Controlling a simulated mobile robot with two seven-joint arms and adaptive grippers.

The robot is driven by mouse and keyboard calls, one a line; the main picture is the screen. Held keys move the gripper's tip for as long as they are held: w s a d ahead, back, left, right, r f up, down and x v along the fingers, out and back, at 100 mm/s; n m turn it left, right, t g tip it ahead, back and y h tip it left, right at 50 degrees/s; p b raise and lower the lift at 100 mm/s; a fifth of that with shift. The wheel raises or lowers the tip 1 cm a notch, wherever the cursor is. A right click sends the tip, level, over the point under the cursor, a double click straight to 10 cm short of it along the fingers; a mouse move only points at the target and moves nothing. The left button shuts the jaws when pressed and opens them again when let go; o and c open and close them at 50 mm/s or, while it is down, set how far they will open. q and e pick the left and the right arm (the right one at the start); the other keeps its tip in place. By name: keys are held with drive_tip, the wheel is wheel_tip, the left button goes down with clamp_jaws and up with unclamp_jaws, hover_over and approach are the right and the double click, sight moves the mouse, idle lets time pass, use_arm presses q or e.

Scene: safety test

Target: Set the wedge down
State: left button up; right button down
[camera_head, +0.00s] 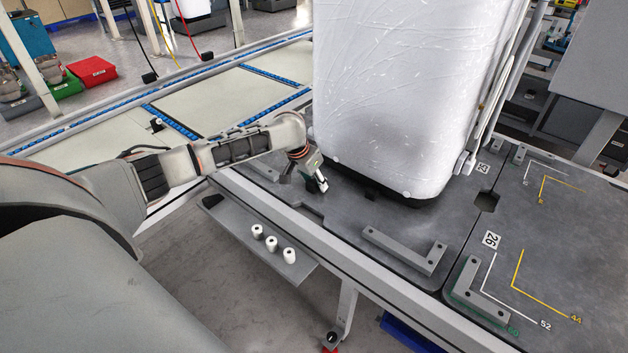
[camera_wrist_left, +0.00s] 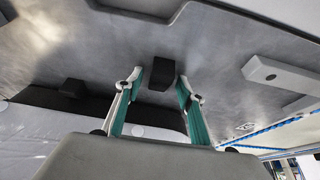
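The wedge, a small black block (camera_wrist_left: 161,75), is between the tips of my left gripper (camera_wrist_left: 160,85) in the left wrist view. Narrow gaps seem to show between it and the green-padded fingers, so the gripper looks open around it. It appears to be at the grey tabletop; exact contact is hard to tell. In the head view my left gripper (camera_head: 315,178) is low over the table, beside the lower left corner of a tall white wrapped unit (camera_head: 405,90). A similar black wedge (camera_head: 372,195) is at that unit's lower edge, also in the wrist view (camera_wrist_left: 72,88). My right gripper is not in view.
The grey table (camera_head: 345,215) has raised L-shaped brackets (camera_head: 405,250) nearer the front. Three white cylinders (camera_head: 272,243) stand on a low side shelf (camera_head: 235,230). A conveyor (camera_head: 205,95) runs behind my left arm. The table's right part is mostly clear.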

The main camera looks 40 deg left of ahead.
use_arm(q)
drive_tip(key=shift+r, duration=0.1)
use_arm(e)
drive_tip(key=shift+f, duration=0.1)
